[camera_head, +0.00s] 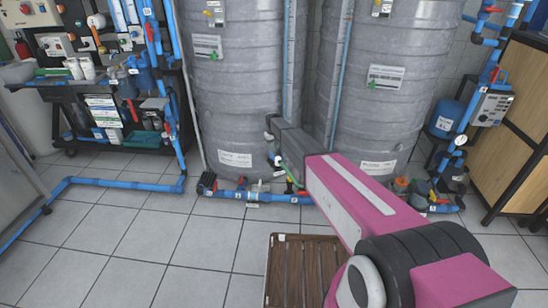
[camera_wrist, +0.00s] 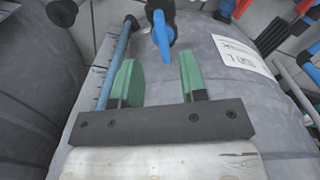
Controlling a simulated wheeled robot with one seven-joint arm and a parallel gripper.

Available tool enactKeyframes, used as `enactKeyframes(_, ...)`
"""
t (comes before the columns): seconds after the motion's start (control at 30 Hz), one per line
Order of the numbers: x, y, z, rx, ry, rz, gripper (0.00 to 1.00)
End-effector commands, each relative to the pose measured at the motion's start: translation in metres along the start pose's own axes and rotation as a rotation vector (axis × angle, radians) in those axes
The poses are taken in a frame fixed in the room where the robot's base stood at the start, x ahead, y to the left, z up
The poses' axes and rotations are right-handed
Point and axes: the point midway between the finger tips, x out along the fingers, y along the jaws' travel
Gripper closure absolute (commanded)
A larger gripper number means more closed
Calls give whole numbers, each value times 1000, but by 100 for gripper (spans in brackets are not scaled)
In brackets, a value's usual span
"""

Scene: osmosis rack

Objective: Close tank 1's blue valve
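A blue valve handle (camera_wrist: 161,36) on a dark valve body shows at the top of the wrist view, in front of a grey tank (camera_wrist: 215,75). A white label (camera_wrist: 247,56) with what looks like a 1 is on that tank. My gripper (camera_wrist: 158,68) has its two green fingers wide apart with nothing between them. The handle lies beyond the fingertips, roughly in line with the gap and apart from both fingers. In the head view my gripper (camera_head: 270,139) is low in front of the two grey tanks.
The left tank (camera_head: 238,90) and right tank (camera_head: 392,85) stand close together. Blue pipes (camera_head: 135,185) run along the floor by their bases. A wooden slatted platform (camera_head: 290,270) lies in front. A loaded bench (camera_head: 55,85) stands left, a wooden cabinet (camera_head: 515,120) right. Tiled floor is clear at front left.

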Motion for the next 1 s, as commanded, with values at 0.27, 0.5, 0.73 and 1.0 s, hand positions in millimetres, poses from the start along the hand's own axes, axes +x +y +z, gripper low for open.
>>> enactKeyframes(0.27, 51, 0, -1, 1, -2, 0, 61)
enactKeyframes(0.5, 81, 0, 0, 1, -1, 0, 61)
enactKeyframes(0.73, 85, 0, 0, 1, 0, 0, 61)
enactKeyframes(1.0, 85, 0, 0, 1, -1, 0, 100)
